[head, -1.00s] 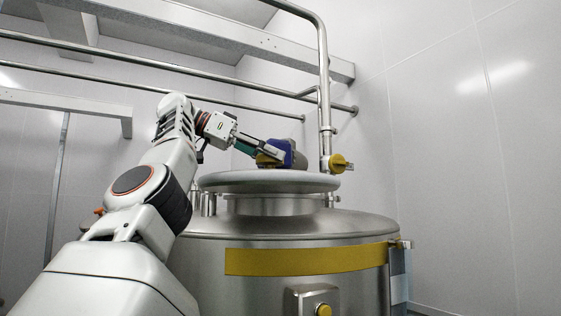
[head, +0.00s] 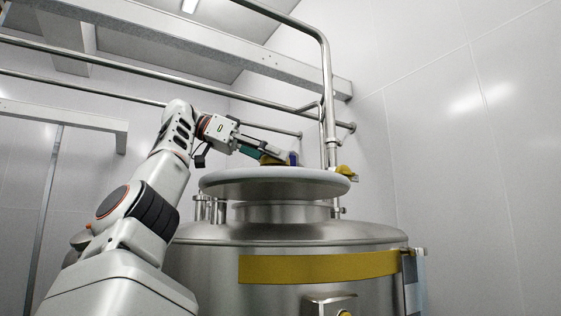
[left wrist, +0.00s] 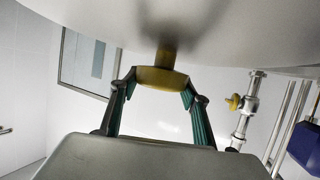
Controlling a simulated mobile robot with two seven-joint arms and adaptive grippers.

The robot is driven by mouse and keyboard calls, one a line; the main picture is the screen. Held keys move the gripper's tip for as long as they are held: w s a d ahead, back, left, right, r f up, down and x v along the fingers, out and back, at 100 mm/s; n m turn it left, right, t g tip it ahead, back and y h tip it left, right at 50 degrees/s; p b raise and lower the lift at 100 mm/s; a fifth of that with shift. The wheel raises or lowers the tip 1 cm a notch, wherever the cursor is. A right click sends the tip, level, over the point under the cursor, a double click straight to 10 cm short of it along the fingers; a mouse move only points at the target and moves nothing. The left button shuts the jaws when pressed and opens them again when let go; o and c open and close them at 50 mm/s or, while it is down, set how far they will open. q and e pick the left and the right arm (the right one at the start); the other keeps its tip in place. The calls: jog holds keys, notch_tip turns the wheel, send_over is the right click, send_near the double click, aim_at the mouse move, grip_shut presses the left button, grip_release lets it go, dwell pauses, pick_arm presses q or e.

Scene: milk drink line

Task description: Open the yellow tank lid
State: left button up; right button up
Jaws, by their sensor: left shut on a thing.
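The steel tank with the yellow band (head: 320,267) stands in the middle of the head view. Its pale round lid (head: 275,185) sits above the neck (head: 280,212), with a narrow visible step beneath its rim. My left gripper (head: 270,157) reaches over the lid from the left; its tips are partly hidden behind the rim. In the left wrist view, my left gripper (left wrist: 160,82) is shut on the yellow handle (left wrist: 162,78), a finger at each side. The handle's stem meets the lid's surface (left wrist: 230,35). My right gripper is out of view.
A steel pipe (head: 328,90) rises behind the lid, with a yellow valve (head: 347,172) near the lid's right edge. Rails and a beam (head: 230,45) cross above the arm. A blue box (left wrist: 308,145) shows at right in the wrist view.

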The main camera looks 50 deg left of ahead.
pick_arm(q)
jog(key=shift+f, duration=0.2)
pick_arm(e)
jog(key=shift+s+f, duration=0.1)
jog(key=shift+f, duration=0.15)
pick_arm(q)
jog(key=o, duration=1.6)
jog(key=shift+w, duration=0.1)
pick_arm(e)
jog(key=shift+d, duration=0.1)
pick_arm(q)
jog(key=shift+r, duration=0.1)
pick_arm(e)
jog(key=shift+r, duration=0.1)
